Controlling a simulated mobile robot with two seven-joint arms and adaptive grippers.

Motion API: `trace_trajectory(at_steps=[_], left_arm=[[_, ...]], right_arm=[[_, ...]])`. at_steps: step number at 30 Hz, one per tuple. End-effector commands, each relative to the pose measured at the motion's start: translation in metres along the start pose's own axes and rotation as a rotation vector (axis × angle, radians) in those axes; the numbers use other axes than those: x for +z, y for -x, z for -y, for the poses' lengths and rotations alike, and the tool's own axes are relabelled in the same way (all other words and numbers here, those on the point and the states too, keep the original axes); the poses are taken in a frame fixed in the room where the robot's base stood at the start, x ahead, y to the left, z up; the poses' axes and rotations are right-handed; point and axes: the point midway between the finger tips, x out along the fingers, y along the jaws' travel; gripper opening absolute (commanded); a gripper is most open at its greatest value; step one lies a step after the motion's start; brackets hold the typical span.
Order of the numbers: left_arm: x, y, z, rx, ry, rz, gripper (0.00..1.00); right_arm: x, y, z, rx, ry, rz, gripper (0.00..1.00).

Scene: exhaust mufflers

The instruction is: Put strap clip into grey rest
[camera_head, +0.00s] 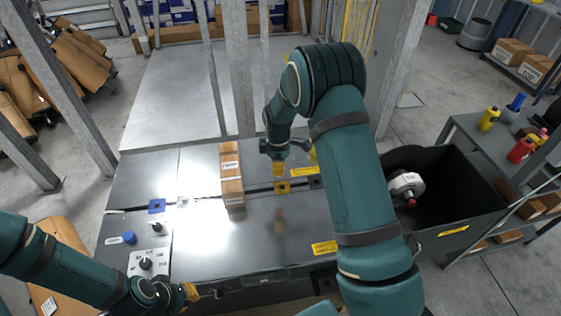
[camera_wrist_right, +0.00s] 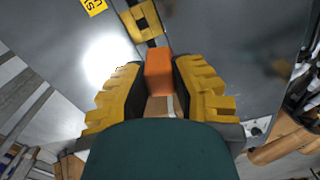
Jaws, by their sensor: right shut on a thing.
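My right gripper (camera_wrist_right: 158,85) is shut on an orange block-shaped piece, which I take to be the strap clip (camera_wrist_right: 158,72). The clip sticks out past the yellow fingers. In the head view my right gripper (camera_head: 278,166) points down above the bench, just behind the yellow square rest (camera_head: 282,187). This rest also shows ahead of the clip in the wrist view (camera_wrist_right: 154,17). A small light grey rest (camera_head: 183,202) lies further left on the bench, beside a blue one (camera_head: 156,206). My left gripper (camera_head: 190,292) is low at the bench's front left; its opening is unclear.
A long cardboard box (camera_head: 231,175) stands on the bench between the grey rest and my right gripper. Knobs (camera_head: 145,263) sit at the bench's left. A black bin (camera_head: 455,185) with a muffler (camera_head: 406,186) is at right. The bench's middle front is clear.

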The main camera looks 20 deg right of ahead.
Motion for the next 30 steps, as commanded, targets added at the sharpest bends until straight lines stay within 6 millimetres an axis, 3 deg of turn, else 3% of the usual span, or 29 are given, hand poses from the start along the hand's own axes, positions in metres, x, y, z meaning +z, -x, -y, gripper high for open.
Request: trace_trajectory(at_steps=[6,18,24,30], left_arm=[[0.000,0.000,0.000,0.000,0.000,0.000,0.00],[0.000,0.000,0.000,0.000,0.000,0.000,0.00],[0.000,0.000,0.000,0.000,0.000,0.000,0.00],[0.000,0.000,0.000,0.000,0.000,0.000,0.00]], right_arm=[[-0.013,0.016,0.047,0.004,-0.304,0.003,0.00],[-0.017,0.036,0.135,0.001,-0.865,-0.002,0.00],[-0.015,0.040,0.163,-0.004,-1.041,-0.005,0.00],[-0.014,0.041,0.171,-0.006,-1.100,-0.005,0.00]])
